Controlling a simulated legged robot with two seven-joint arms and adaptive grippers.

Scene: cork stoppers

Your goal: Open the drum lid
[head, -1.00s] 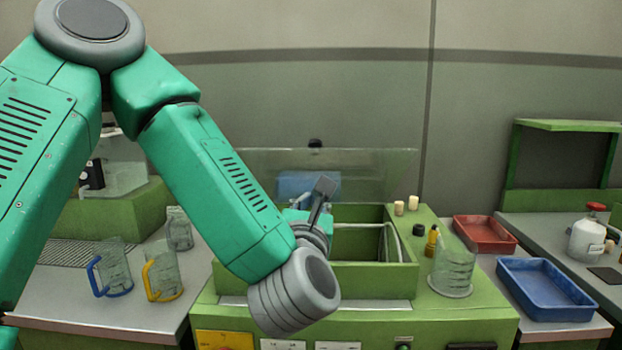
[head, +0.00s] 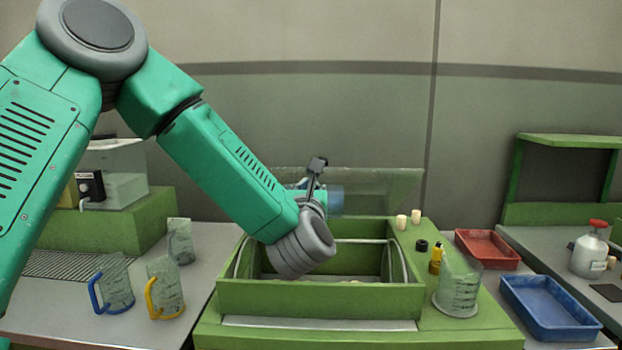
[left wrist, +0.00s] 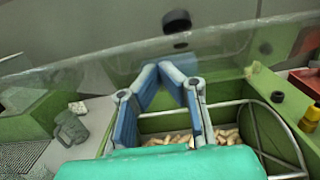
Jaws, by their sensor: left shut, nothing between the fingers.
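The drum is a green open-topped box (head: 320,298) on the bench in the head view. Its clear lid (head: 390,188) stands raised behind the opening. In the left wrist view the lid (left wrist: 80,78) crosses the picture as a tilted clear sheet, with a black knob (left wrist: 177,20) near its upper edge. My left gripper (left wrist: 165,70) is shut and empty, its blue fingers meeting at the tips below the knob. Whether they touch the lid I cannot tell. In the head view my wrist partly hides the gripper. My right gripper is not in view.
Cork pieces (left wrist: 228,135) lie in the drum. A clear beaker (head: 457,290), a yellow bottle (head: 436,262) and two corks (head: 408,219) stand to its right. Red (head: 487,249) and blue (head: 548,308) trays lie farther right. Several clear jugs (head: 165,288) stand left.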

